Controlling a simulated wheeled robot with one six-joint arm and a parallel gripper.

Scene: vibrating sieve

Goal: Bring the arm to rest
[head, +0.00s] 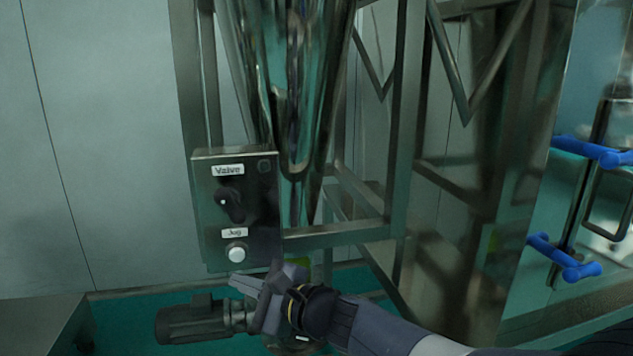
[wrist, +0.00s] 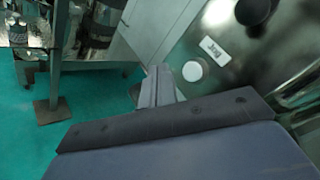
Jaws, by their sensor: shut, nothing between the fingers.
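My gripper (head: 245,284) is at the lower middle of the head view, just below the white Jog button (head: 236,254) of a steel control box (head: 210,170). Its fingers are together and hold nothing. In the wrist view, the shut fingers of my gripper (wrist: 161,86) point toward the same box. The Jog button (wrist: 192,71) shows there to the right of the fingertips, and I cannot tell a touch from these views. A dark Valve knob (head: 230,203) is above the button.
A steel funnel (head: 290,90) and frame posts (head: 405,130) stand behind and right of the box. A motor (head: 190,322) lies below left of my gripper. Blue handles (head: 590,150) are at the far right.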

